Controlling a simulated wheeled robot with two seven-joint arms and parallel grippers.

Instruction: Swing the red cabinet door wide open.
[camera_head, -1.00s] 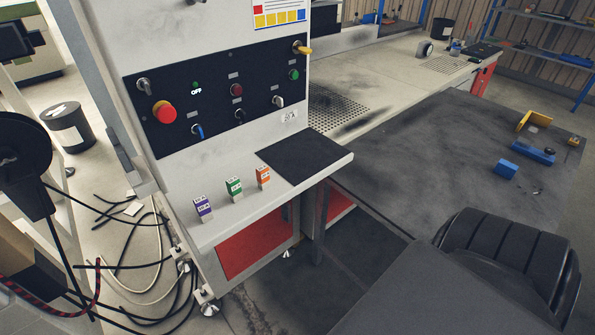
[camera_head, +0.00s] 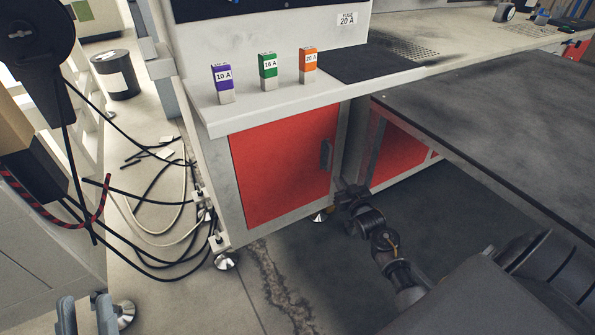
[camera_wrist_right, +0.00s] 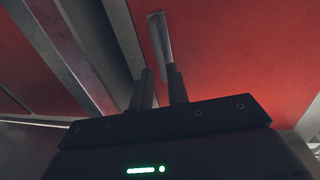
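The red cabinet door (camera_head: 280,165) is shut, flush in the cabinet front under the fuse shelf. Its dark upright handle (camera_head: 326,156) is near its right edge; in the right wrist view the handle (camera_wrist_right: 159,42) is a grey bar on red. My right gripper (camera_head: 348,192) is low and to the right of the handle in the head view. In the wrist view its two fingers (camera_wrist_right: 160,72) are apart, pointing at the handle's lower end, with no clear contact.
Purple (camera_head: 222,83), green (camera_head: 268,71) and orange (camera_head: 308,65) fuses stand on the shelf (camera_head: 270,110) above the door. Loose cables (camera_head: 160,215) lie on the floor at left. A dark table (camera_head: 480,120) is at right. Floor before the door is clear.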

